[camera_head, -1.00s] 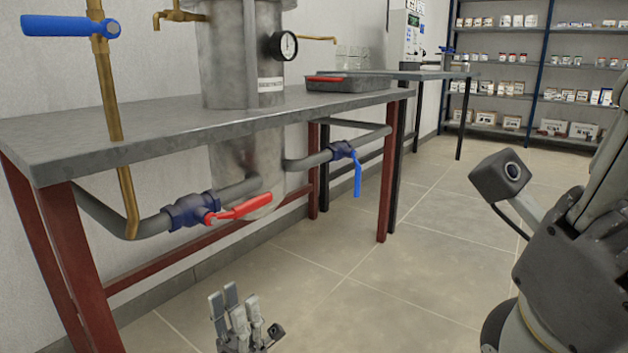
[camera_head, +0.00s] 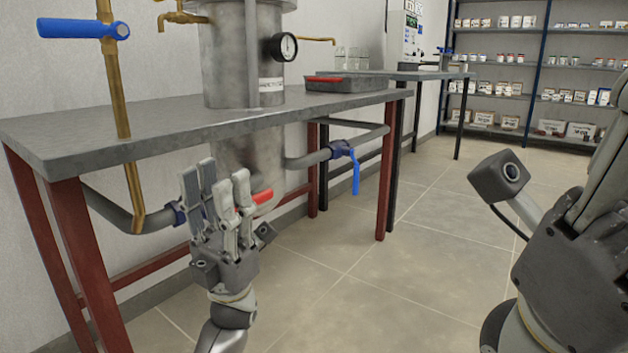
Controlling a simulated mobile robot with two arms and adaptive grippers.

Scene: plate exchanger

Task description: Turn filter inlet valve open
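A valve with a red lever handle (camera_head: 263,196) sits on the grey pipe under the near table, in front of the metal filter vessel (camera_head: 226,55). Its dark blue body (camera_head: 179,211) is mostly hidden behind my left gripper (camera_head: 215,178). That gripper points up, its finger pairs apart and empty, in front of the red handle; I cannot tell whether it touches. A second valve with a blue handle (camera_head: 355,175) hangs down on the pipe to the right. A blue lever (camera_head: 75,28) lies level on the brass pipe at upper left. Which is the filter inlet valve is not labelled. My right gripper (camera_head: 600,165) is partly cut off at the right edge.
The grey tabletop (camera_head: 100,130) stands on red legs above the valves. A dark tray (camera_head: 345,84) and a pressure gauge (camera_head: 284,46) are on or above it. The tiled floor (camera_head: 400,280) to the right is clear.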

